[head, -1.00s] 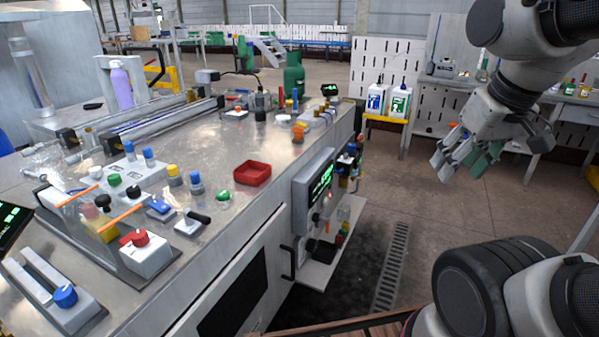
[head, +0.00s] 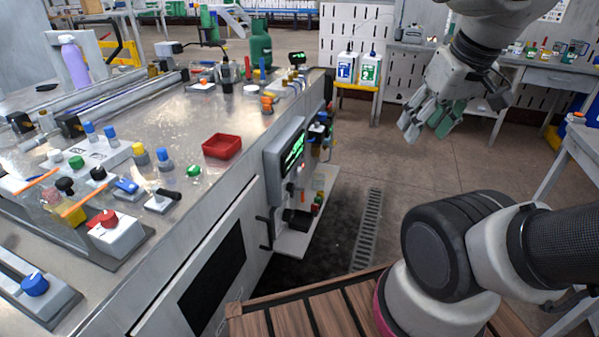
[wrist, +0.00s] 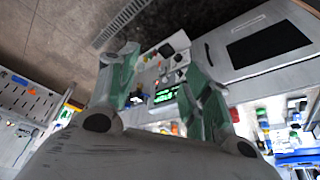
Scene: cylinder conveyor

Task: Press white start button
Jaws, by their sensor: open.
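A control panel (head: 285,148) with a lit green screen is set on the right side of the steel bench. Small controls sit below the screen, one of them red. I cannot clearly make out a white start button among them. The wrist view shows the lit screen (wrist: 166,94) between and beyond my fingers. My gripper (head: 424,128) is open and empty, in the air to the right of the panel and clear of it. Its two green-padded fingers (wrist: 163,68) are spread in the wrist view.
The steel bench (head: 215,116) carries a red tray (head: 222,146), coloured knobs and small devices. A small shelf (head: 300,240) juts out below the panel. A floor grate (head: 368,230) and open floor lie between bench and gripper. White bottles (head: 358,67) stand on a yellow stand behind.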

